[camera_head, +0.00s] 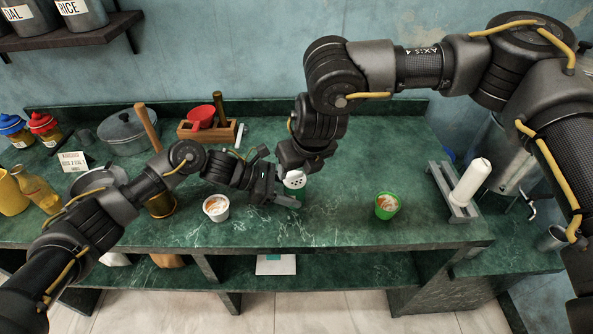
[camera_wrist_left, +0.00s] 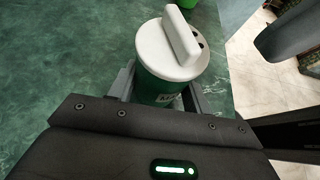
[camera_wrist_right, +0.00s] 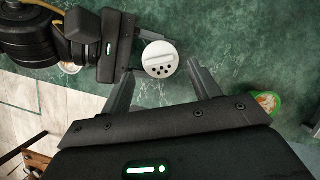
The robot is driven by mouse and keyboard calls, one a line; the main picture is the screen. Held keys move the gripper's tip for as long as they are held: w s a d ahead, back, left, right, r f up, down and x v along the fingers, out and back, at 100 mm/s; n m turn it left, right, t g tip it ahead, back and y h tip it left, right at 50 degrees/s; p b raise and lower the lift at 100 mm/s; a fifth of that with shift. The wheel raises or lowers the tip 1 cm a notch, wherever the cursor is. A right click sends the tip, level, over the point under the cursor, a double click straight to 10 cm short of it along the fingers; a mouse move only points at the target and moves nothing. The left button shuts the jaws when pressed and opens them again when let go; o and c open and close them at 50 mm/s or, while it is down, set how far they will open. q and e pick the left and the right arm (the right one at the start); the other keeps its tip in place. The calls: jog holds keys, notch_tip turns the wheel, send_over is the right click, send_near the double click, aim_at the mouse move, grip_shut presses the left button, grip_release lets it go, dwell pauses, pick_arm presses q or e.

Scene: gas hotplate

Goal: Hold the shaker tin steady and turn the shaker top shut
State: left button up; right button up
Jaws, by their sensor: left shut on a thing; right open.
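The shaker tin (camera_wrist_left: 158,90) is a green cylinder standing upright on the counter. Its white shaker top (camera_wrist_left: 168,52) has a raised bar across it and dark holes to one side; the top also shows in the head view (camera_head: 295,180) and the right wrist view (camera_wrist_right: 160,60). My left gripper (camera_head: 283,198) is shut around the green body, below the top. My right gripper (camera_wrist_right: 160,70) is open and points down from above. In its wrist view the top shows between its fingertips, with gaps on both sides; I cannot tell the height between them.
A white cup (camera_head: 216,208) stands left of the tin, and a green cup (camera_head: 387,206) stands to the right with clear counter between. A grey rack (camera_head: 456,200) with a white cylinder is further right. A wooden box (camera_head: 207,131) and a pot (camera_head: 125,130) stand behind.

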aim_at(294, 175)
jog(key=shift+x, duration=1.6)
jog(key=c, duration=1)
jog(key=shift+m, duration=0.3)
jog(key=m, duration=0.1)
jog(key=m+h, duration=0.1)
jog(key=m, duration=0.2)
jog(key=shift+a+h, duration=0.25)
jog(key=shift+h, duration=0.15)
jog(key=shift+a+m+h, duration=0.2)
jog(key=shift+m+h, duration=0.6)
jog(key=shift+m, duration=1.5)
